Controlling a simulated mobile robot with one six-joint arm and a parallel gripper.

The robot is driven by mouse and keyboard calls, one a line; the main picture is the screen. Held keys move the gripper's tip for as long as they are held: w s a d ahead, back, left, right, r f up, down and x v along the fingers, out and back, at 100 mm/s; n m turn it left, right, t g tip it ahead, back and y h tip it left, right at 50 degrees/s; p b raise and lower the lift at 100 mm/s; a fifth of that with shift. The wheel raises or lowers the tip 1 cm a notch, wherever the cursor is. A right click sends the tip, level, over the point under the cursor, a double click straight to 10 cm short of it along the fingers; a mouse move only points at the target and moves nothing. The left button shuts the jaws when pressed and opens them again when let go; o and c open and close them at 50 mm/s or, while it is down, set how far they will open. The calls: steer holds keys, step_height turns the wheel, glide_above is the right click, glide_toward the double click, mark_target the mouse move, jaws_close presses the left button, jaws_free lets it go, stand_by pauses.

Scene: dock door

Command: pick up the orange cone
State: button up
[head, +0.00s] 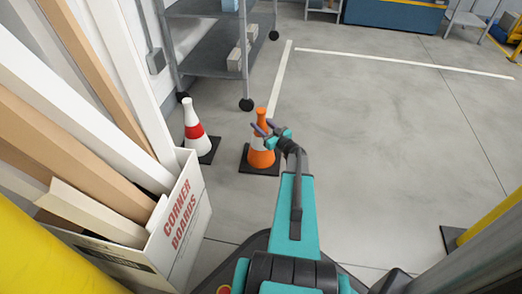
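The orange cone (262,158) has a white band and a black square base and stands upright on the grey floor, left of the middle in the head view. My gripper (262,129) is in front of the cone's upper part in the picture and hides some of it. Its two dark fingers are spread apart, with the cone's orange top showing near them. I cannot tell whether the fingers touch the cone or are above it.
A box of corner boards (178,225) fills the left side. A grey wheeled shelf cart (213,55) stands behind the cones. A yellow post (490,217) is at right. The floor at centre right is clear.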

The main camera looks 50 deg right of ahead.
mark_target(264, 120)
jaws_close()
steer(key=shift+r, duration=0.25)
steer(key=shift+r+p, duration=1.25)
steer(key=shift+r, duration=0.3)
steer(key=shift+s+r, duration=0.1)
steer(key=shift+s, duration=0.1)
steer(key=s+r+p, duration=0.1)
steer(key=s+p, duration=0.4)
steer(key=s, duration=1)
steer(key=shift+s+r+p, duration=0.15)
steer(key=shift+s+p, duration=0.2)
